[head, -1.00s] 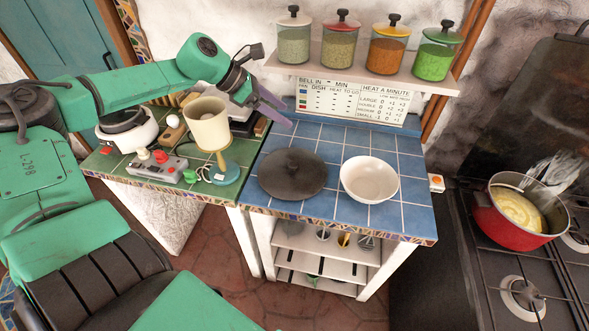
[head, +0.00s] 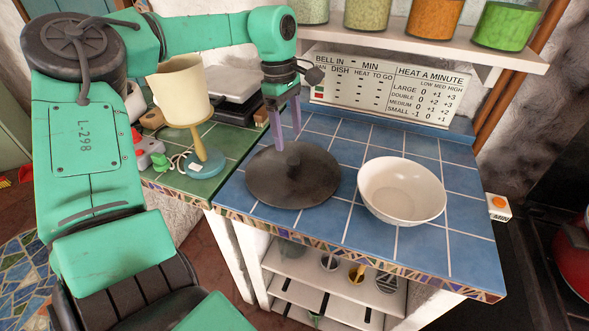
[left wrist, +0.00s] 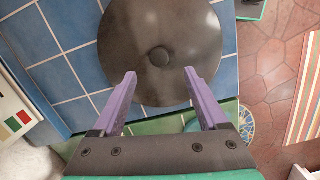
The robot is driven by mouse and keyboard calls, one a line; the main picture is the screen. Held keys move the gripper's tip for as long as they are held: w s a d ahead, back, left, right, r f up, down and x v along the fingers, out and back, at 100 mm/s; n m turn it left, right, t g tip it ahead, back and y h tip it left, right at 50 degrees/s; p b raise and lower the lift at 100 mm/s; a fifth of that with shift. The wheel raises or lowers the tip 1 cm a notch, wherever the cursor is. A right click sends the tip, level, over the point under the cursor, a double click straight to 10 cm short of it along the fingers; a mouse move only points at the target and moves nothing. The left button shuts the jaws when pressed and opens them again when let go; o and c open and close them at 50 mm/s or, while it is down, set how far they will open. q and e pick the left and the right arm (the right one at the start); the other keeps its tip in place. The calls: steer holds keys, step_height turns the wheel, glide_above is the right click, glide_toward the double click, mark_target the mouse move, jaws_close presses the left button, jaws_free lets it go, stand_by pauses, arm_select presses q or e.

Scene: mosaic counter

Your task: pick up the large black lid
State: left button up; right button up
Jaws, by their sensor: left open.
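The large black lid (head: 292,178) lies flat on the blue tiled counter (head: 335,232), with its round knob (head: 293,153) on top. In the left wrist view the lid (left wrist: 188,30) fills the upper middle, and its knob (left wrist: 159,56) shows beyond and between the fingertips. My left gripper (head: 288,138) points down at the lid's far side, just behind the knob in the head view. Its two purple fingers are apart and empty in the left wrist view (left wrist: 160,75). I cannot tell if the fingertips touch the lid. My right gripper is not in view.
A white bowl (head: 402,191) stands right of the lid. A lamp with a cream shade (head: 179,90) stands on the green tiled counter to the left. Glass jars (head: 435,28) stand on a shelf above a sign (head: 388,88). Bare blue tiles lie at the front.

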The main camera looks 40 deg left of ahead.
mark_target(293, 159)
arm_select(q)
steer(key=f, duration=0.2)
steer(key=f+p, duration=0.1)
steer(key=f, duration=0.2)
steer(key=d+f+p, duration=0.1)
steer(key=f, duration=0.2)
steer(key=shift+w+d+f, duration=0.1)
steer(key=shift+w+f, duration=0.05)
steer(key=shift+f, duration=0.05)
jaws_close()
